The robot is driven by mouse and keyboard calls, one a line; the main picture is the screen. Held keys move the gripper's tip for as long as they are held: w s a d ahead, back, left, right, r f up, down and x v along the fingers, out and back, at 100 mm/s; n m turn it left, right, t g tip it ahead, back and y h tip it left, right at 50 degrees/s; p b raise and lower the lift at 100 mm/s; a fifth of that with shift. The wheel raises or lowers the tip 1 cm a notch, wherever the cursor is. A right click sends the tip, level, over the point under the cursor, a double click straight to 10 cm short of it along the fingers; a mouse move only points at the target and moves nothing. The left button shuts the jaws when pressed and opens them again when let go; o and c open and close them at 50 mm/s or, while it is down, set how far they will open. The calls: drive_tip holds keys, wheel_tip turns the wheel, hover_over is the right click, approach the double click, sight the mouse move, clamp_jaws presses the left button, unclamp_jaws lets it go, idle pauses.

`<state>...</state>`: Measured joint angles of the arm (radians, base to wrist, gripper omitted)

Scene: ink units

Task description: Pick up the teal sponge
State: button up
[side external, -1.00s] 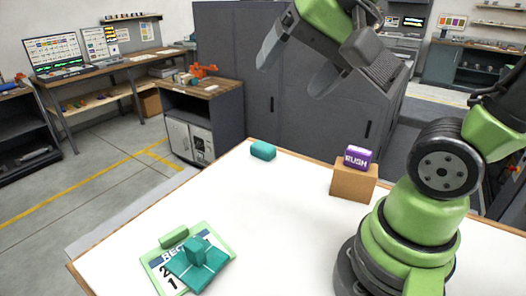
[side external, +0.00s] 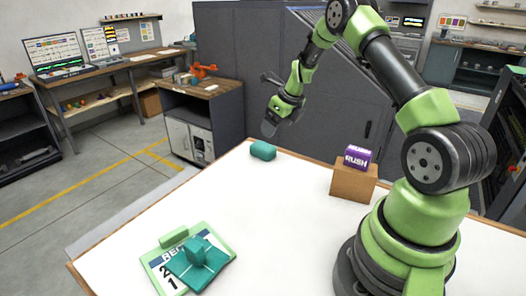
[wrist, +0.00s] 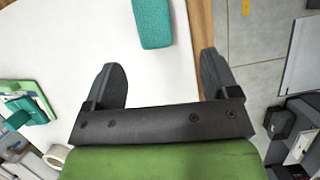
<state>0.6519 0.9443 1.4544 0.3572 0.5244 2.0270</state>
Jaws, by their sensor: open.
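The teal sponge (side external: 263,150) lies on the white table near its far corner, beside the wooden edge. In the wrist view the teal sponge (wrist: 152,22) shows at the top, ahead of the fingers and between their lines, its upper end cut off by the frame. My gripper (side external: 270,126) hangs above and close to the sponge in the side view. In the wrist view my gripper (wrist: 164,75) has its two dark fingers spread wide with nothing between them.
A purple "RUSH" block (side external: 357,156) sits on a brown box (side external: 353,183) at the table's right back. A green clipboard (side external: 222,238) with a calendar sheet and a teal handled piece (side external: 195,262) lies at the front left. The table's middle is clear.

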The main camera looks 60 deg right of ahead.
sight(268, 147)
drive_tip(key=x, duration=0.4)
drive_tip(key=shift+a+f, duration=0.1)
drive_tip(key=shift+f, duration=0.05)
drive_tip(key=x, duration=0.5)
drive_tip(key=shift+s+a+f, duration=0.15)
drive_tip(key=shift+s+a, duration=0.1)
drive_tip(key=shift+a, duration=0.1)
drive_tip(key=c, duration=1)
